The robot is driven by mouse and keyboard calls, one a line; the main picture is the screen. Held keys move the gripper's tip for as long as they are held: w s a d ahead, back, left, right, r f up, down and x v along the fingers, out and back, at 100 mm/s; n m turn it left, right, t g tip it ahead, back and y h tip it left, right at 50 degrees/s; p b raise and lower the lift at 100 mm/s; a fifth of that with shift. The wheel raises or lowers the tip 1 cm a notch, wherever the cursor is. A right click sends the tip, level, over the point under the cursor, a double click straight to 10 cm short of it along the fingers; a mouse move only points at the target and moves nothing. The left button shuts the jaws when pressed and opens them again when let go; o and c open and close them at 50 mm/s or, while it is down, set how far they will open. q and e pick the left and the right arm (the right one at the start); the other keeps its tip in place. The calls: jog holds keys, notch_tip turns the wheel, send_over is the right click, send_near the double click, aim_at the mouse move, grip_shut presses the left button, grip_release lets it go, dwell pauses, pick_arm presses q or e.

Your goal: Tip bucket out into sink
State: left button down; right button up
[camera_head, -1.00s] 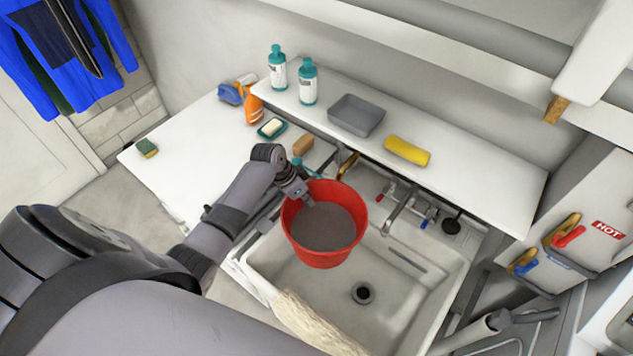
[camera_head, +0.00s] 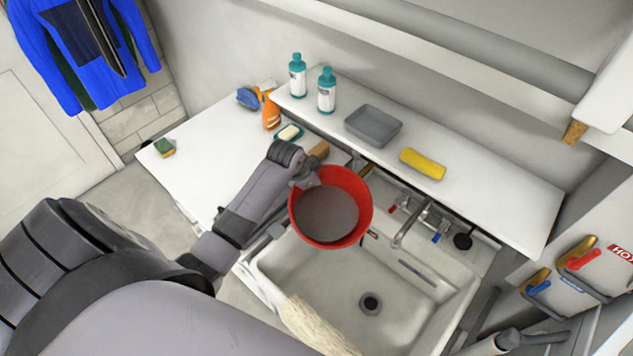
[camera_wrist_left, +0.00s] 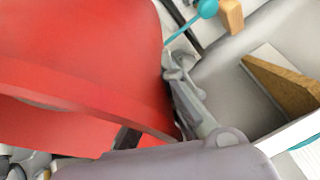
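The red bucket (camera_head: 364,192) hangs over the back left part of the pale sink (camera_head: 290,262), with dark grey liquid (camera_head: 325,213) inside. It also fills the left of the left wrist view (camera_wrist_left: 80,60). My left gripper (camera_head: 312,180) is at the bucket's back left rim and appears shut on it. In the left wrist view a grey finger (camera_wrist_left: 186,92) lies against the bucket's side; the grip itself is partly hidden. The sink's drain (camera_head: 371,303) is in view to the lower right of the bucket. My right gripper is not in view.
A mop head (camera_head: 318,328) lies over the sink's front edge. Taps (camera_head: 410,222) stand behind the sink. The ledge holds two bottles (camera_head: 326,92), a grey tray (camera_head: 373,126) and a yellow sponge (camera_head: 423,163). An orange spray bottle (camera_head: 271,110) stands on the left counter.

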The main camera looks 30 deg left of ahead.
pick_arm(q)
jog(key=r+t+y+b, duration=0.1)
jog(key=r+t+y, duration=0.1)
jog(key=r, duration=0.1)
jog(key=a+r+m+t+y+b, duration=0.1)
jog(key=r, duration=0.1)
jog(key=shift+w+t+y+b, duration=0.3)
jog(key=shift+w+y, duration=0.1)
jog(key=d+b, duration=0.1)
jog(key=b, duration=0.1)
jog(key=s+t+y+b, duration=0.1)
jog(key=b, duration=0.1)
jog(key=shift+s+d+r+m, duration=0.15)
jog(key=shift+d+r+m, duration=0.05)
jog(key=shift+d+m, duration=0.2)
jog(key=s+d+t+y+b, duration=0.1)
jog(key=b, duration=0.3)
jog(key=s+d+t+y+b, duration=0.1)
jog(key=b, duration=0.3)
jog(key=shift+d+r+m, duration=0.2)
jog(key=shift+r+m, duration=0.1)
jog(key=m+t+y+b, duration=0.2)
jog(key=t+b, duration=0.2)
jog(key=b, duration=1)
send_near(321, 171)
jog(key=w+d, duration=0.1)
jog(key=d, duration=0.2)
jog(key=shift+s+d+r+y, duration=0.2)
jog(key=shift+r+y, duration=0.1)
jog(key=shift+r, duration=0.3)
